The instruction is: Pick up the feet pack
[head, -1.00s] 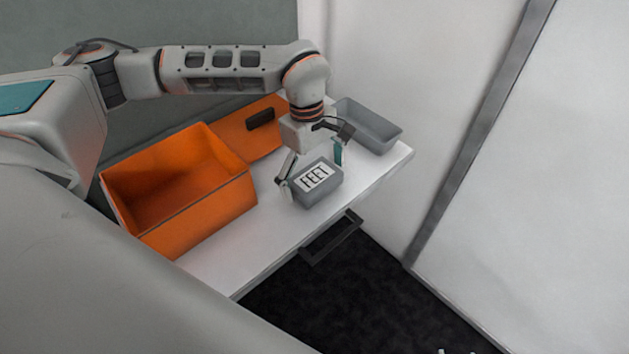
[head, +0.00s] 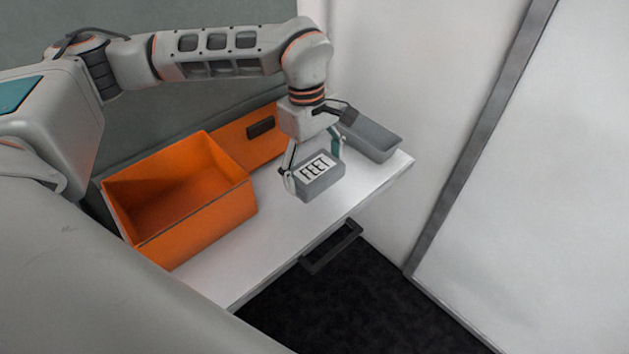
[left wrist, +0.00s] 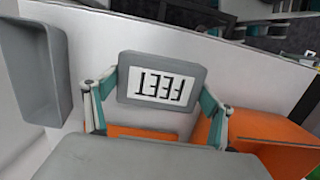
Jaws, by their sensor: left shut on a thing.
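The feet pack (head: 318,178) is a small grey block with a white label reading FEET. In the head view it is at the right part of the white table, between the fingers of my left gripper (head: 315,177). The left wrist view shows the pack (left wrist: 160,104) upside down, with a finger of the gripper (left wrist: 158,103) against each side. The gripper is shut on it. I cannot tell for certain whether the pack touches the table or is slightly raised. My right gripper is not in view.
An open orange bin (head: 195,215) stands on the white table (head: 235,270) to the left of the pack. An orange case with a black handle (head: 260,127) lies behind. A grey tray (head: 372,137) is at the back right. A black handle (head: 331,248) juts out from the table front.

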